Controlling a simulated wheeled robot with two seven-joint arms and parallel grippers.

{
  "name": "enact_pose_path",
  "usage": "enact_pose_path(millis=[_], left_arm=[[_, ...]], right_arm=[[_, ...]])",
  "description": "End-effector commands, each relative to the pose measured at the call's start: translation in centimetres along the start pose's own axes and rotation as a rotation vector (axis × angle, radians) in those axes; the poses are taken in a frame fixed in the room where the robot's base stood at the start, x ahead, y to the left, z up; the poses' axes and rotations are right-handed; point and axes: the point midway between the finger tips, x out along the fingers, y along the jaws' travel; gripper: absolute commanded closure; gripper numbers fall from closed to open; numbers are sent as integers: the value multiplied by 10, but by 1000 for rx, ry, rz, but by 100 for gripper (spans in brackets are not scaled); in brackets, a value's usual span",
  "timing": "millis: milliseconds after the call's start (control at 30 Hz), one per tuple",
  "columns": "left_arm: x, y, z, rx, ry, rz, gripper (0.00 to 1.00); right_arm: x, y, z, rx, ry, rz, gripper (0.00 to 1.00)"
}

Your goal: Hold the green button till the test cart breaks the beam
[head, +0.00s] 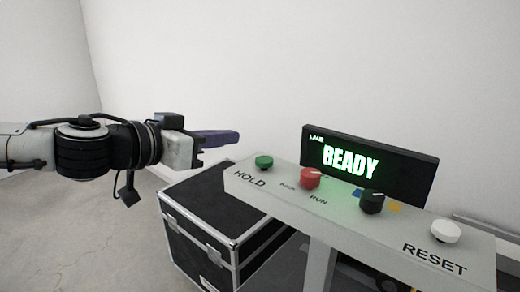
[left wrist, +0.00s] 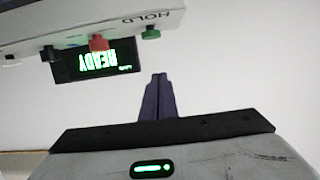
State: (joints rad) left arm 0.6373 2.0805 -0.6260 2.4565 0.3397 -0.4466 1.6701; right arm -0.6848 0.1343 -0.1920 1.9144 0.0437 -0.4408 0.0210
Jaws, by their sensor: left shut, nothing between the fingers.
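The green button (head: 264,162) sits at the left end of a light panel (head: 300,195), above the word HOLD. It also shows in the left wrist view (left wrist: 151,33), where the panel appears upside down. My left gripper (head: 236,136) is shut and empty, a little to the left of and above the green button in the head view, apart from it. Its dark fingers (left wrist: 158,95) are together in the left wrist view. A display (head: 370,164) behind the panel reads READY in green. No cart or beam can be made out. My right gripper is not in view.
The panel also carries a red knob (head: 310,178), a black knob (head: 372,201) and a white button (head: 445,232) marked RESET. A black case with metal edges (head: 200,225) stands below the panel on the left. Bare floor lies at the left, with a plain wall behind.

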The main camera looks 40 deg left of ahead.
Motion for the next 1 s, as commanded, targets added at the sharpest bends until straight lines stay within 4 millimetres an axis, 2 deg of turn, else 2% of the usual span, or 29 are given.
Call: enact_pose_path(millis=[333,700,1000], left_arm=[[9,2,0,2,-3,5,100],[49,1,1,-1,-4,3,100],[73,2,-1,-3,-2,6,100]], right_arm=[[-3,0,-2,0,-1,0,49],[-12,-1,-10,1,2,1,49],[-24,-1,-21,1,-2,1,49]])
